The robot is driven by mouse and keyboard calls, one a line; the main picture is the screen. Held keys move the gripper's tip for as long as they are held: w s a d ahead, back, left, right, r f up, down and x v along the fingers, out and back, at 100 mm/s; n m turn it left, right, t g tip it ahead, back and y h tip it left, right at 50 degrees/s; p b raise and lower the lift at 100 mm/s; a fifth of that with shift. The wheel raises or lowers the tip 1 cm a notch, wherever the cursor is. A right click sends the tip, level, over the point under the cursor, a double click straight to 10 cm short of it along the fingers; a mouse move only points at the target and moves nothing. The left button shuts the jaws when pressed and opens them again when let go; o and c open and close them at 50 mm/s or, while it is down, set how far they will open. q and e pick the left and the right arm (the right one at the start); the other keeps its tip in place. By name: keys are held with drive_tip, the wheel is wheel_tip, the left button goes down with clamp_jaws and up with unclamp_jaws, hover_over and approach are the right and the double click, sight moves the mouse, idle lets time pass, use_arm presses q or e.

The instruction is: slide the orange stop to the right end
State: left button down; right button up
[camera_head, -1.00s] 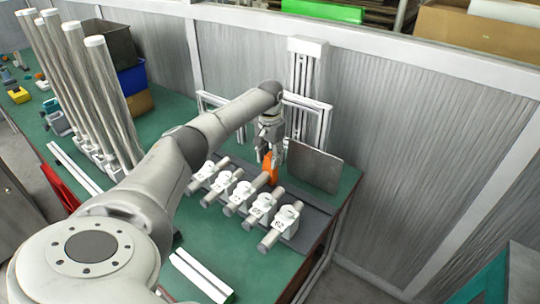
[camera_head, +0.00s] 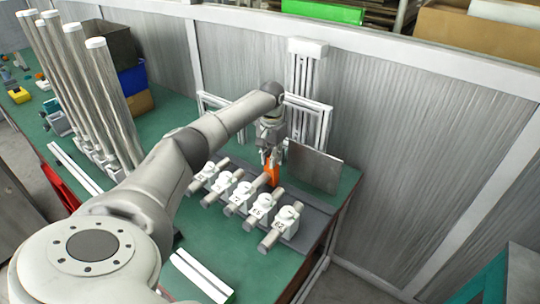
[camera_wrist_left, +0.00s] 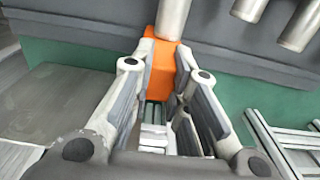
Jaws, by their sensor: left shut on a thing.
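The orange stop (camera_head: 272,173) stands behind the row of white numbered holders on the grey rail base, near its middle. My left gripper (camera_head: 270,157) reaches down from above and is shut on the stop. In the left wrist view the orange stop (camera_wrist_left: 162,75) sits between the fingertips (camera_wrist_left: 165,65), beside the end of a metal cylinder. Its lower part is hidden by the holders in the head view. My right gripper is in neither view.
Several white holders (camera_head: 240,192) with metal cylinders stand in a slanting row on the grey base (camera_head: 318,222). A grey plate (camera_head: 315,168) stands upright behind the stop. A white frame post (camera_head: 302,100) rises behind. Tall pale tubes (camera_head: 112,100) stand at the left.

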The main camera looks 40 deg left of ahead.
use_arm(q)
drive_tip(key=w+d+p, duration=0.2)
drive_tip(key=d+p, duration=0.9)
drive_tip(key=d, duration=1.1)
drive_tip(key=shift+w, duration=0.2)
drive_tip(key=shift+d, duration=0.1)
drive_tip(key=c, duration=1.4)
unclamp_jaws()
drive_tip(key=shift+d, duration=0.1)
drive_tip(key=shift+w, duration=0.1)
wheel_tip(320, 180, up, 12)
